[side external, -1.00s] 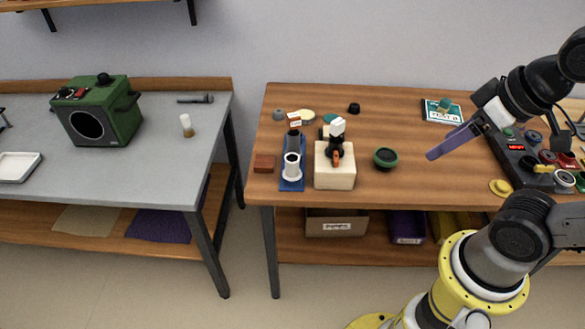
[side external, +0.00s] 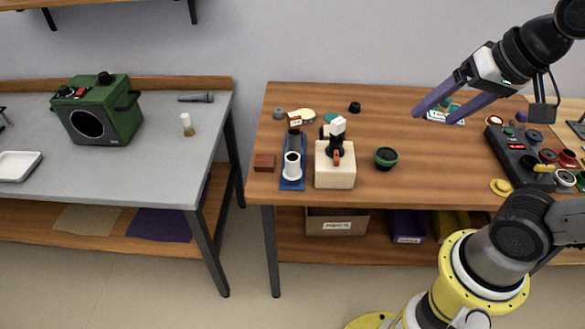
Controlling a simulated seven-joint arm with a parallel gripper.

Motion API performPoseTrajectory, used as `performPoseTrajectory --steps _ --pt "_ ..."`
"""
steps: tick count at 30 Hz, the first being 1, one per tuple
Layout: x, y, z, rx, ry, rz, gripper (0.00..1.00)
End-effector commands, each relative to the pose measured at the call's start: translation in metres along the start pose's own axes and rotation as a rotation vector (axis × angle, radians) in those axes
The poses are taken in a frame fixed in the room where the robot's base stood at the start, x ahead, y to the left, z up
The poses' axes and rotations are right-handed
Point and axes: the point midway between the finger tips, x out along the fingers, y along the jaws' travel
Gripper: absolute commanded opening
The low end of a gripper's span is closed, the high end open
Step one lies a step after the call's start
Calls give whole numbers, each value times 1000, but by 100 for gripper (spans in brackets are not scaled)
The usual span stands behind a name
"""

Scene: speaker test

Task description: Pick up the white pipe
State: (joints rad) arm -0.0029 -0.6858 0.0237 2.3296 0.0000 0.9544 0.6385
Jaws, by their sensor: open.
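A white pipe (side external: 292,166) stands upright on a blue fixture (side external: 291,184) at the left part of the wooden bench. It is a short cylinder with a wider white foot and a dark opening at the top. My gripper (side external: 438,110) is at the upper right, above the back right of the bench, far to the right of the pipe. Its two long purple fingers are spread apart, with nothing seen between them. They point down and left, partly covering a small card behind.
A pale block with a black and orange clamp (side external: 335,166) stands just right of the pipe. A brown block (side external: 264,162) lies to its left. A green-rimmed black cup (side external: 386,158) and a control box (side external: 525,158) are farther right.

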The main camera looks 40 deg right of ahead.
Motion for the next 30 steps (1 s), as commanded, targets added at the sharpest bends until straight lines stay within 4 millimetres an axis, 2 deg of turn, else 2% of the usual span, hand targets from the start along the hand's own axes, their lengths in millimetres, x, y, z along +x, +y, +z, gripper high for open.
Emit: performPoseTrajectory --steps 4,8,11,15,19,24,27,30 --pt "4 -37 -43 334 -37 28 79" --pt "25 -72 -80 613 -75 80 79" --pt "50 -97 -103 788 -99 130 79" --pt "99 -128 -125 978 -124 214 79" --pt "154 -150 -134 1091 -143 303 79" --pt "224 -164 -128 1103 -172 405 79" --pt "252 -163 -118 1087 -188 454 79" --pt "269 -159 -107 1074 -201 494 79"
